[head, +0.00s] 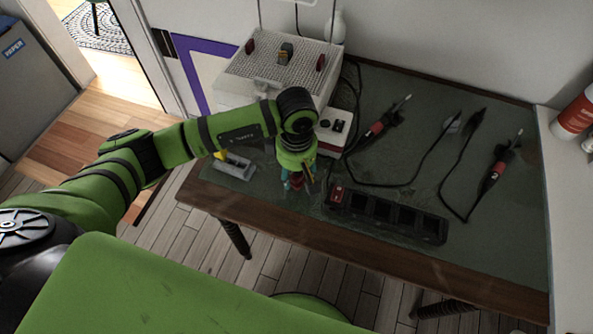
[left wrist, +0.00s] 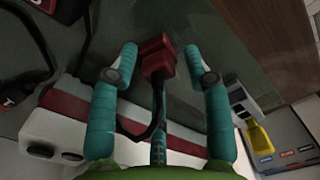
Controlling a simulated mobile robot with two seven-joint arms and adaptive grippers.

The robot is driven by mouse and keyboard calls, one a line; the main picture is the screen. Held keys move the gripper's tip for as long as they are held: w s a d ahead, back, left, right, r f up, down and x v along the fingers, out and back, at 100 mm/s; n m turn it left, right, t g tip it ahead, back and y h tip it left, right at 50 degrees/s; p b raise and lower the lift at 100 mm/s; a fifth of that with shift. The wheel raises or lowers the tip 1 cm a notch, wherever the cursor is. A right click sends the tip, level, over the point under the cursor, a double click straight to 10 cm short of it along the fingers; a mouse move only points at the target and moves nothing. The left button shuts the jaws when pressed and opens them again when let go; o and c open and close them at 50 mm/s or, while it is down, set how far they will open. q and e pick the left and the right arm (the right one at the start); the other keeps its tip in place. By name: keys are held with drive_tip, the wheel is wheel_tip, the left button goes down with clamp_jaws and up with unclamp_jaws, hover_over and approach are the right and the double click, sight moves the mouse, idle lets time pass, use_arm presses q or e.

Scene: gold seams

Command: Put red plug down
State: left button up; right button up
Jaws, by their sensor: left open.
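My left gripper (head: 297,178) is over the table's near left part, left of the black socket strip. In the left wrist view its teal fingers (left wrist: 160,62) are spread apart. The red plug (left wrist: 158,54) sits between them near the fingertips, with a visible gap on each side. A black cable runs from the plug back towards the palm. In the head view a little red of the plug (head: 297,181) shows among the fingers. The plug appears to be at the dark mat; exact contact cannot be told. My right gripper is not in view.
The black socket strip (head: 395,217) has a red part (head: 338,193) at its left end. A white box (head: 282,72) stands behind my arm; a grey-and-yellow item (head: 236,166) lies left. The table's front edge (head: 300,238) is close.

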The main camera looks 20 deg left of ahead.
sight(297, 176)
use_arm(q)
drive_tip(key=shift+r+p, duration=0.45)
drive_tip(key=shift+p, duration=0.05)
drive_tip(key=shift+r+p, duration=0.5)
drive_tip(key=shift+p, duration=0.1)
wheel_tip(297, 176, up, 11)
drive_tip(key=b, duration=0.2)
drive_tip(key=shift+r+b, duration=0.2)
drive_tip(key=shift+b, duration=0.1)
drive_tip(key=shift+s+f, duration=0.1)
